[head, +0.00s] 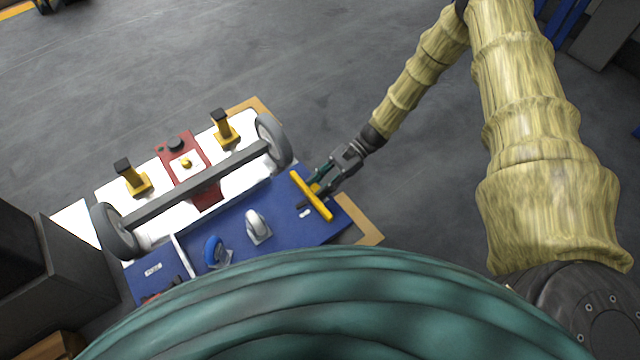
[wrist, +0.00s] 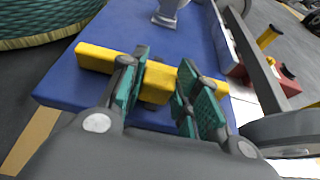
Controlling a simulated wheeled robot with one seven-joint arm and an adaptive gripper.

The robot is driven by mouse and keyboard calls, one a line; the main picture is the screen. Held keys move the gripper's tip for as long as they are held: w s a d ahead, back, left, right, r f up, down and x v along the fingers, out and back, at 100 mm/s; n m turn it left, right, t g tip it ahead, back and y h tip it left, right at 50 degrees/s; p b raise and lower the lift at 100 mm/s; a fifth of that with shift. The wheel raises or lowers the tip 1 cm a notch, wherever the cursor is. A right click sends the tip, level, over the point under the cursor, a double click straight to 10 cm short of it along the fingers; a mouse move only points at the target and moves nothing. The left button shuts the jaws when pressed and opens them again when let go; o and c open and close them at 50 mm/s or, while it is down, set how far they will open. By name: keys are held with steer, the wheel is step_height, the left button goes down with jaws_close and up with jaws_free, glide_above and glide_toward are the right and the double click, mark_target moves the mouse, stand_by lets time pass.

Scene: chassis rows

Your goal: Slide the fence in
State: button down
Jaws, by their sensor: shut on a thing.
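The fence is a yellow bar (head: 316,200) near the right end of the blue board (head: 328,233). In the wrist view the yellow bar (wrist: 97,58) lies crosswise between the fingers, with a dark part under its middle. My gripper (head: 318,183) is at the bar's middle, and its green finger pads (wrist: 160,95) are shut on it. What lies under the bar at the grip is partly hidden by the fingers.
A grey axle bar (head: 195,190) with two grey wheels (head: 273,141) stands behind the blue board. A white caster (head: 257,226) and a blue caster (head: 215,250) sit on the board. Dark boxes stand at the left.

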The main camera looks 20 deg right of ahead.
steer(key=shift+s+a+p, duration=0.35)
steer(key=shift+a+p, duration=0.1)
steer(key=shift+a, duration=0.55)
steer(key=shift+s+a+p, duration=0.4)
steer(key=shift+a, duration=0.6)
steer(key=shift+s+a+p, duration=0.35)
steer(key=shift+a+p, duration=0.1)
steer(key=shift+a, duration=0.55)
steer(key=c, duration=1)
jaws_free()
steer(key=shift+a, duration=0.1)
steer(key=shift+c, duration=0.2)
steer(key=v, duration=1.2)
steer(key=shift+f, duration=0.1)
